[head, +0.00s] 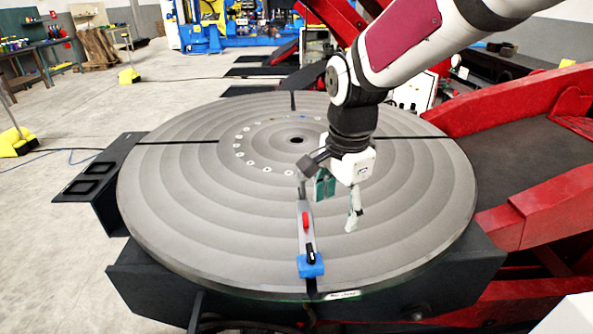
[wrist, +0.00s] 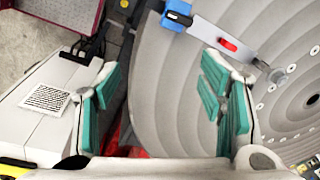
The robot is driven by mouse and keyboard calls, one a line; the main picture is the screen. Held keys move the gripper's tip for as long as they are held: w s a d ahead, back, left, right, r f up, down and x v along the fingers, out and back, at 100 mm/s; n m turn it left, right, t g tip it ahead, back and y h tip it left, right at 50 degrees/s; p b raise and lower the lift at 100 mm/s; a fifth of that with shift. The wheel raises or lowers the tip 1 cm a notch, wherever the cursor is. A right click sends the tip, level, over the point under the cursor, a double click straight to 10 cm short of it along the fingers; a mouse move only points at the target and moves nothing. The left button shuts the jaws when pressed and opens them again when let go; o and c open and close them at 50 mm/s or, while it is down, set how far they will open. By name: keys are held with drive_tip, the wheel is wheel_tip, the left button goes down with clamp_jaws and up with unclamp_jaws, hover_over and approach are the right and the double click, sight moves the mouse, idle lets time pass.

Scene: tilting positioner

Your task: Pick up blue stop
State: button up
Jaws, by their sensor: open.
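The blue stop (head: 311,266) sits at the near end of a grey bar (head: 305,231) near the front rim of the round grey turntable (head: 170,220). A black part covers some of its top. In the wrist view the blue stop (wrist: 173,21) is at the top, above the gap between my fingers and partly cut by the frame edge. My gripper (head: 338,204) is open and empty above the turntable, up and to the right of the stop in the head view. Its green-padded fingers (wrist: 163,92) are spread wide and apart from the stop.
A red handle (head: 306,220) stands on the bar, close behind the stop; it also shows in the wrist view (wrist: 228,43). Dark slots cut the turntable. Red positioner arms (head: 520,225) rise at the right. The turntable's left side is clear.

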sight(310, 266)
drive_tip(key=w+a+f+m, duration=0.1)
drive_tip(key=f, duration=0.1)
drive_tip(key=w+a+f+m, duration=0.1)
drive_tip(key=f, duration=0.2)
drive_tip(key=w+a+f+m+g, duration=0.1)
drive_tip(key=w+a+f, duration=0.1)
drive_tip(key=f, duration=0.1)
drive_tip(key=shift+w+m+b, duration=0.1)
drive_tip(key=shift+m+b, duration=0.2)
drive_tip(key=shift+b, duration=0.1)
drive_tip(key=shift+f, duration=0.3)
wheel_tip(310, 266, down, 13)
drive_tip(key=shift+a+f+p, duration=0.1)
drive_tip(key=shift+f+p, duration=0.1)
drive_tip(key=shift+p, duration=0.5)
clamp_jaws()
